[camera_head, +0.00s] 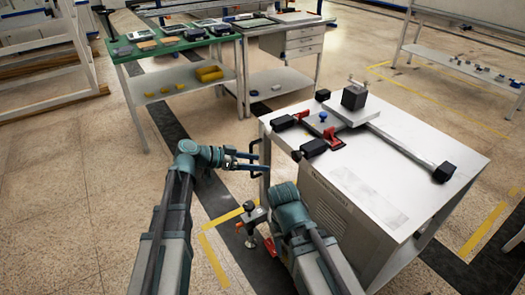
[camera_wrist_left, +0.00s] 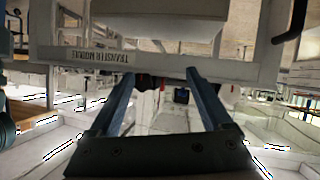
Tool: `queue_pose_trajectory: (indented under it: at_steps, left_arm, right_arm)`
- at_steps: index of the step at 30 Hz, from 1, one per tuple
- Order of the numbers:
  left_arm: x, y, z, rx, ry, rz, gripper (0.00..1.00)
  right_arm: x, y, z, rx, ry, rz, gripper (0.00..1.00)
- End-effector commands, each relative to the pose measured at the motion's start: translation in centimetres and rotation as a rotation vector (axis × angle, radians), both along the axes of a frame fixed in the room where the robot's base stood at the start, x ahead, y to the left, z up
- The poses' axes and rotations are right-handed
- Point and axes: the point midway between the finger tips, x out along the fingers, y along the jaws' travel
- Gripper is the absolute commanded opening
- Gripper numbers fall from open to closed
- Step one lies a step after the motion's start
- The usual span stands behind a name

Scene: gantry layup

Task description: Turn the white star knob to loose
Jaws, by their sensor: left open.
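I cannot pick out a white star knob in either view; it may be hidden or too small to tell. My left gripper (camera_head: 256,161) is open and empty, beside the left edge of the white cabinet (camera_head: 335,215). In the left wrist view its two blue-grey fingers (camera_wrist_left: 160,73) stand apart, with nothing between the tips. A small blue knob (camera_head: 323,116) stands on a grey plate on the cabinet top.
Red-and-black clamps (camera_head: 313,148) and a dark block (camera_head: 354,97) are on the cabinet top. A long bar (camera_head: 405,148) crosses it. A green-topped table (camera_head: 165,46) stands behind at left. Open floor (camera_head: 60,190) lies to the left.

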Motion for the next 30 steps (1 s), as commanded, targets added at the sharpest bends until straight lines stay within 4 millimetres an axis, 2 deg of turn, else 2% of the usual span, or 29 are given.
queue_pose_trajectory:
  at_steps: [1,3,9,13,17,22,30]
  left_arm:
    - [2.1,1.7,-1.5,-0.048,-0.078,0.021,0.83]
    - [4.0,3.6,-1.0,-0.103,-0.189,0.048,0.83]
    - [7.1,8.0,0.3,-0.195,-0.410,0.123,0.83]
    - [7.8,9.4,1.0,-0.214,-0.473,0.150,0.83]
    - [7.9,9.7,1.3,-0.218,-0.490,0.155,0.83]
    - [8.4,8.8,1.3,-0.218,-0.487,0.152,0.83]
    - [11.3,4.6,1.3,-0.219,-0.486,0.149,0.83]
  right_arm:
    - [0.0,0.0,-3.0,0.000,0.000,0.000,0.50]
    - [0.0,0.0,-4.6,-0.001,0.000,0.000,0.50]
    - [0.0,0.0,-7.3,-0.001,0.000,0.000,0.50]
    - [0.0,0.0,-7.8,-0.001,0.000,0.001,0.50]
    - [0.0,0.0,-7.7,-0.001,0.000,0.000,0.50]
    - [0.0,0.0,-7.7,-0.001,0.000,0.000,0.50]
    - [0.0,0.0,-7.7,-0.001,0.000,0.000,0.50]
